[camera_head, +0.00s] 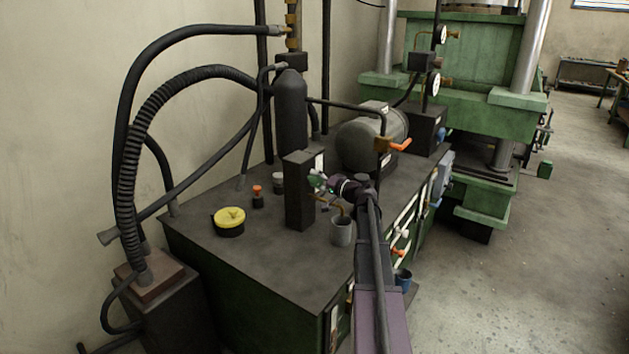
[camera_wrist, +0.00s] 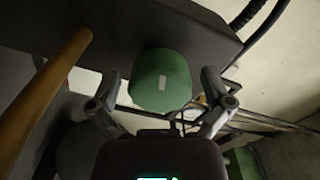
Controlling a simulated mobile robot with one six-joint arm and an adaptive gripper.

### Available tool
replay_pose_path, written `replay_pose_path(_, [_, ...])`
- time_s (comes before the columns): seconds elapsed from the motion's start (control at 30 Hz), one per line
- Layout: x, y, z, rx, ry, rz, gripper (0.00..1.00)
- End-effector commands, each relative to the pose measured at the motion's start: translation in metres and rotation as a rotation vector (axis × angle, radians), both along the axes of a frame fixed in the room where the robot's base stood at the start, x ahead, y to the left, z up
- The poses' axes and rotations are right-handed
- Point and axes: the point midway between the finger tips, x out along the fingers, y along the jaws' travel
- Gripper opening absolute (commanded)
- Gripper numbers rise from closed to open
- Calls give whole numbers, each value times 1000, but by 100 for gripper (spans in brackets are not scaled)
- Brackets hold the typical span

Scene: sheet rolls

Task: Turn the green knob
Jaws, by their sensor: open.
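The green knob (camera_wrist: 160,80) is a rounded cylinder with a small pale mark on its face, in the upper middle of the wrist view. In the head view the green knob (camera_head: 315,180) is small, on the right side of a dark upright block (camera_head: 299,195). My gripper (camera_wrist: 162,84) is open, with one finger to the left of the knob and one to the right. Gaps show between both fingers and the knob. In the head view my gripper (camera_head: 328,183) is right beside the knob and partly covers it.
A tan pipe (camera_wrist: 45,95) runs close on the left in the wrist view. On the bench (camera_head: 265,270) stand a grey cup (camera_head: 342,232), a yellow-topped container (camera_head: 229,219) and a dark cylinder (camera_head: 290,115). A motor (camera_head: 370,138) stands behind. Open floor lies to the right.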

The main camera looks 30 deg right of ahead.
Motion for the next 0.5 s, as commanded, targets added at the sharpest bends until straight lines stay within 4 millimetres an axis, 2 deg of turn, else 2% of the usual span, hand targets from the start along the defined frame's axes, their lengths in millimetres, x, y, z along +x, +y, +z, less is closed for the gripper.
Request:
replay_pose_path(0.17, [-16, -5, 0, 0, 0, 0, 100])
replay_pose_path(0.5, [-65, -26, 0, 0, 0, -1, 100])
